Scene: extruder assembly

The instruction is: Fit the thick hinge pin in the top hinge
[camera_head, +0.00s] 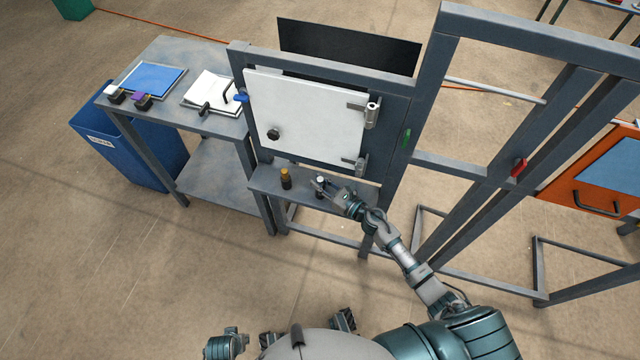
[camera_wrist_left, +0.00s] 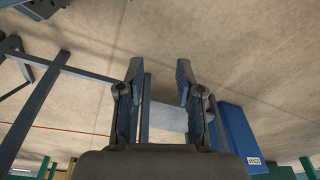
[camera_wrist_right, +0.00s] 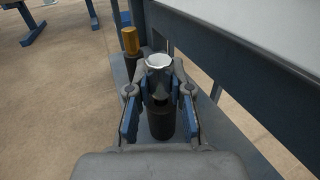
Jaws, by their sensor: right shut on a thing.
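My right gripper (camera_head: 324,187) is at the narrow shelf below the white door. In the right wrist view its fingers (camera_wrist_right: 160,82) are shut around a pin with a silver head (camera_wrist_right: 159,61), which stands upright at a dark cylindrical holder (camera_wrist_right: 161,122). The pin's lower part is hidden. An orange-headed pin (camera_head: 285,172) stands beside it in a similar dark holder; it also shows in the right wrist view (camera_wrist_right: 130,40). The top hinge (camera_head: 371,114) is at the door's upper right. My left gripper (camera_wrist_left: 157,80) is open and empty, away from the shelf.
The white door (camera_head: 305,118) has a dark knob and a lower hinge (camera_head: 361,164). The shelf (camera_head: 262,184) is narrow, with frame posts to its right.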

